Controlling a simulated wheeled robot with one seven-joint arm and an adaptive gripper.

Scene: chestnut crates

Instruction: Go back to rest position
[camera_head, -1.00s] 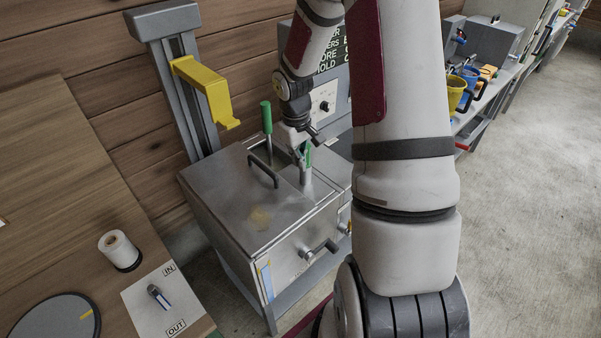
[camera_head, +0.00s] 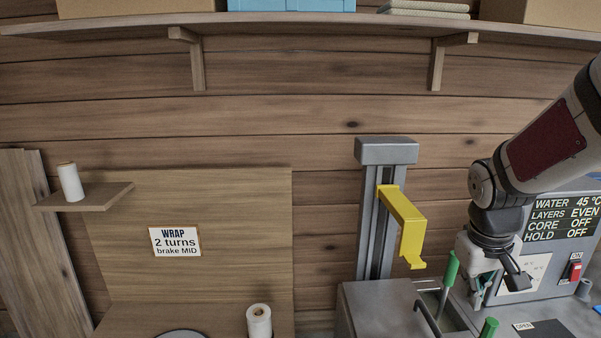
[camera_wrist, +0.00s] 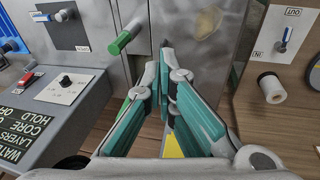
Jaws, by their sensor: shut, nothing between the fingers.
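My gripper (camera_head: 477,299) hangs from my arm at the right of the head view, pointing down over the grey metal box (camera_head: 380,305) beside its green-handled lever (camera_head: 449,270). In the wrist view, its teal-padded fingers (camera_wrist: 165,65) come together at the tips with nothing between them. The metal box also fills the upper middle of the wrist view (camera_wrist: 185,15), with a green handle (camera_wrist: 122,42) near the fingers. I cannot tell whether the fingertips touch the box.
A yellow bracket (camera_head: 403,220) on a grey post (camera_head: 372,230) stands left of my gripper. A control panel (camera_head: 562,235) with a red switch is close on the right. A wooden shelf (camera_head: 310,28) runs above. A white roll (camera_head: 259,322) stands at lower middle.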

